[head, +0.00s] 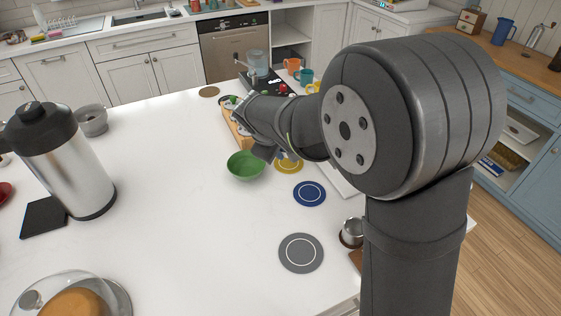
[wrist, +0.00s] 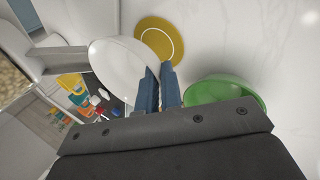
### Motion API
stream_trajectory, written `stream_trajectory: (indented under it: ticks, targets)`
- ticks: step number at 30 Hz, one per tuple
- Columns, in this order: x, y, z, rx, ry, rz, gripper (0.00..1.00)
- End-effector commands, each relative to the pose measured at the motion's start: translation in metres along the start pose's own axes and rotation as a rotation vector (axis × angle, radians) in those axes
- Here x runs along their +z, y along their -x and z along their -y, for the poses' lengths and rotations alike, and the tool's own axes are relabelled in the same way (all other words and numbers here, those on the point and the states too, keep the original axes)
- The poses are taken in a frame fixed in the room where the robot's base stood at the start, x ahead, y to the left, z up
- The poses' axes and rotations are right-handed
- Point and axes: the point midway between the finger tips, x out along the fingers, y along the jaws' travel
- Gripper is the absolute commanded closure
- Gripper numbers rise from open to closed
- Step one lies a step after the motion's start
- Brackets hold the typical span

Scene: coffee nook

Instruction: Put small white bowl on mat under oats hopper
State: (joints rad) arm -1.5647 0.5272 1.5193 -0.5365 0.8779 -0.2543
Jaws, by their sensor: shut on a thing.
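The small white bowl (wrist: 118,62) shows in the wrist view, tilted in the picture. My gripper (wrist: 160,78) is shut on its near right rim. The bowl overlaps the left edge of a yellow round mat (wrist: 158,38) with a white ring; its height above the counter is unclear. In the head view my gripper (head: 264,151) is just left of the yellow mat (head: 291,166), and the bowl is mostly hidden by the arm. A pale grainy surface, perhaps oats (wrist: 12,78), shows at the wrist view's left edge; the hopper itself is not clear.
A green bowl (head: 245,166) stands close beside my gripper. A blue mat (head: 309,193) and a grey mat (head: 301,253) lie nearer. A metal cup (head: 351,232) stands right of them. A steel flask (head: 65,165) stands left. The counter's middle left is clear.

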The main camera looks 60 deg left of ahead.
Motion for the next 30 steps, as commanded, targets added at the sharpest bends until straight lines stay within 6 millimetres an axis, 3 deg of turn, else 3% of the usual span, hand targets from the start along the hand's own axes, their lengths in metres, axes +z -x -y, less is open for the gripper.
stream_trajectory:
  ticks: [9,20,21,24,30]
  targets:
    - [0.001,-0.032,0.018,-0.001,0.001,0.001,1.00]
    - [0.001,-0.036,0.020,-0.001,-0.001,0.001,1.00]
    - [0.001,-0.036,0.020,-0.001,-0.002,0.001,0.89]
    - [0.001,-0.036,0.020,-0.001,-0.002,0.001,0.73]
    - [0.001,-0.036,0.020,-0.001,-0.002,0.001,0.73]
